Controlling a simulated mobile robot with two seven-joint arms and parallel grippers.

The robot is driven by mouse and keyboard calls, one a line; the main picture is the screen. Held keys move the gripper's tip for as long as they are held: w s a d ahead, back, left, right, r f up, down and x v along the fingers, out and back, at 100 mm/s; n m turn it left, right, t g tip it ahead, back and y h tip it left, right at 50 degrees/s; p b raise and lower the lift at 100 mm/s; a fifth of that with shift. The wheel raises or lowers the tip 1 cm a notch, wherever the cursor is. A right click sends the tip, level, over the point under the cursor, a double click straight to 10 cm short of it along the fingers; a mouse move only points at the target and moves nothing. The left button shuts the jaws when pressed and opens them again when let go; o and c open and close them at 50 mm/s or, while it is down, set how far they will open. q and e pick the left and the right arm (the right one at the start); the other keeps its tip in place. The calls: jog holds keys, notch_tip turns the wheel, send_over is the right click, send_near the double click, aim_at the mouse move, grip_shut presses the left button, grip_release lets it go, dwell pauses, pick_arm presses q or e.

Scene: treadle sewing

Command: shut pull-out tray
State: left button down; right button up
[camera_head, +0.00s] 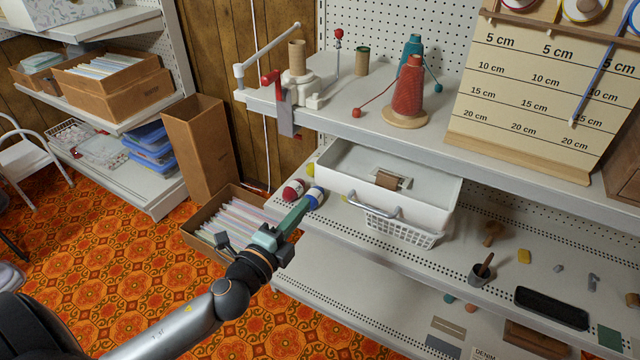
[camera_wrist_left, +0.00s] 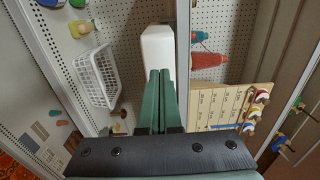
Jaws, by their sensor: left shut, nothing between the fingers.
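The white pull-out tray (camera_head: 420,207) juts out from under the upper shelf, with its open top showing. A grey bar handle (camera_head: 381,212) is on its front face. A brown spool-like piece (camera_head: 387,180) on a pale holder lies inside. My left gripper (camera_head: 307,203) is to the left of the tray, apart from the handle, with its green fingers together and empty. In the left wrist view the shut fingers (camera_wrist_left: 157,75) point towards a white surface (camera_wrist_left: 158,50) that looks like the tray; the handle does not show there. My right gripper is in neither view.
A white wire basket (camera_head: 402,228) sits below the tray on the lower shelf. Thread spools, including a red one (camera_head: 293,190), lie near my fingers. The upper shelf holds a winder (camera_head: 297,88) and a red cone (camera_head: 408,92). A file box (camera_head: 232,222) stands below left.

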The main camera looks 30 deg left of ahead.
aim_at(327, 179)
pick_arm(q)
jog(key=w, duration=0.6)
jog(key=shift+w+d+r+p, duration=0.1)
jog(key=shift+w+p, duration=0.05)
jog(key=shift+p, duration=0.2)
jog(key=shift+w, duration=0.8)
